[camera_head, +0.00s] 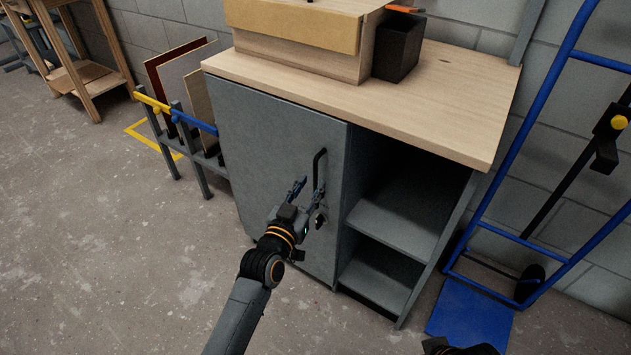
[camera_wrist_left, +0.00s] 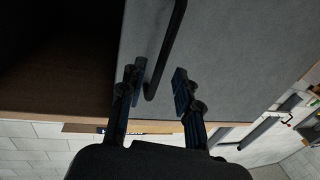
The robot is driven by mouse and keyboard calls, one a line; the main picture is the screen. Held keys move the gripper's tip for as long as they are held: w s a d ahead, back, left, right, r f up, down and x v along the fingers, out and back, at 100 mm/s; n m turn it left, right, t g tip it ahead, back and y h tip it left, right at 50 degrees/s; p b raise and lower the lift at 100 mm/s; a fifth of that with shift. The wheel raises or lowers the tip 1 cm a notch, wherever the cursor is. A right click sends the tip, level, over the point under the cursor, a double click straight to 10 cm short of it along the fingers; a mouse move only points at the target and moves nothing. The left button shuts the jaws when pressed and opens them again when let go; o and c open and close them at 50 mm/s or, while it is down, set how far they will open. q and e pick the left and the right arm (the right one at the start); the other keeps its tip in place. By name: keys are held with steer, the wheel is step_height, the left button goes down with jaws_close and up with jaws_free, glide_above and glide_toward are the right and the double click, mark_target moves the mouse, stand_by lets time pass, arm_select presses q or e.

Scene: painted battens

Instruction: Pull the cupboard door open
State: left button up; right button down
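The grey cupboard door (camera_head: 265,150) is shut, flush with the front of the cabinet. Its black bar handle (camera_head: 317,168) stands upright near the door's right edge. My left gripper (camera_head: 308,187) is in front of the door at the handle's lower part. In the left wrist view its two fingers (camera_wrist_left: 158,82) are apart, and the handle (camera_wrist_left: 166,50) reaches down between them; I see no finger clearly touching it. My right gripper (camera_head: 460,347) shows only as a dark part at the bottom edge; its fingers cannot be made out.
Open shelves (camera_head: 395,220) lie right of the door. The wooden worktop (camera_head: 440,100) carries a drawer box (camera_head: 290,25) and a black bin (camera_head: 398,47). A blue hand truck (camera_head: 480,290) stands at right, a panel rack (camera_head: 185,120) at left. The floor before the door is clear.

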mark_target(315, 178)
arm_select(q)
steer(key=shift+b+x, duration=0.35)
steer(key=shift+x, duration=1.6)
jaws_close()
